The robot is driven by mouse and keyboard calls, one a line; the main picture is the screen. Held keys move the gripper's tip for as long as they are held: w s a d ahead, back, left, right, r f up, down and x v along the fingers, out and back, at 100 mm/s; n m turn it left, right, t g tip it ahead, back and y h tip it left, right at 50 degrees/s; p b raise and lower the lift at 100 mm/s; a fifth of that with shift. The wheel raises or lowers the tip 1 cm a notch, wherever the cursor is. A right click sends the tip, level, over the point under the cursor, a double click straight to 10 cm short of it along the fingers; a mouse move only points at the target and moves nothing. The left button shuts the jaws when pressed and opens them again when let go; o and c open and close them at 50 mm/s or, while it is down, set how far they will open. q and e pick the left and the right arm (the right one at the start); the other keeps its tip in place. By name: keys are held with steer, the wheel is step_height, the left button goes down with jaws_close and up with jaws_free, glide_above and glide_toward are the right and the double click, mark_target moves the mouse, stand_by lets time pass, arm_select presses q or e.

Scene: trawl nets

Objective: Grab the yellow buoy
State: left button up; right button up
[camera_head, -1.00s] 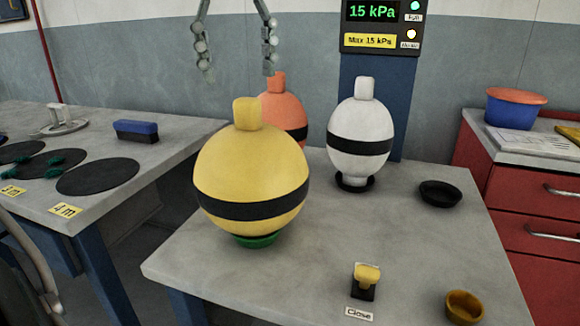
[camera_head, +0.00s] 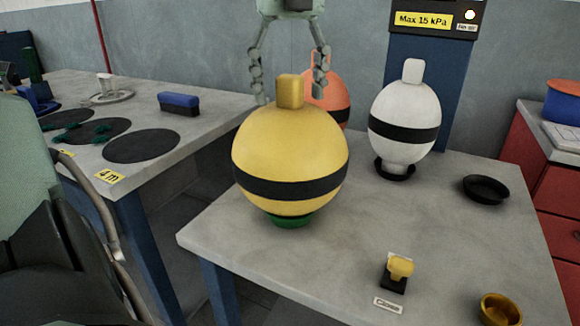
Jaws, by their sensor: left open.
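The yellow buoy (camera_head: 290,152) stands upright on a green ring (camera_head: 289,221) on the near table. It is round with a black band and a square knob (camera_head: 290,91) on top. My left gripper (camera_head: 290,96) is open and points down, with one finger to each side of the knob in the picture. The fingers show no clear contact with the knob. The left fingertip meets the buoy's top outline, and I cannot tell its exact depth. My right gripper is not in view.
An orange buoy (camera_head: 325,88) stands close behind, partly hidden. A white buoy (camera_head: 404,112) stands to the right on a black ring. A yellow-topped switch (camera_head: 399,268), a black dish (camera_head: 485,189) and a yellow cup (camera_head: 500,309) are on the table. The left front corner is clear.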

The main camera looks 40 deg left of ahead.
arm_select(q)
jaws_close()
steer(key=shift+r, duration=0.1)
stand_by(0.4)
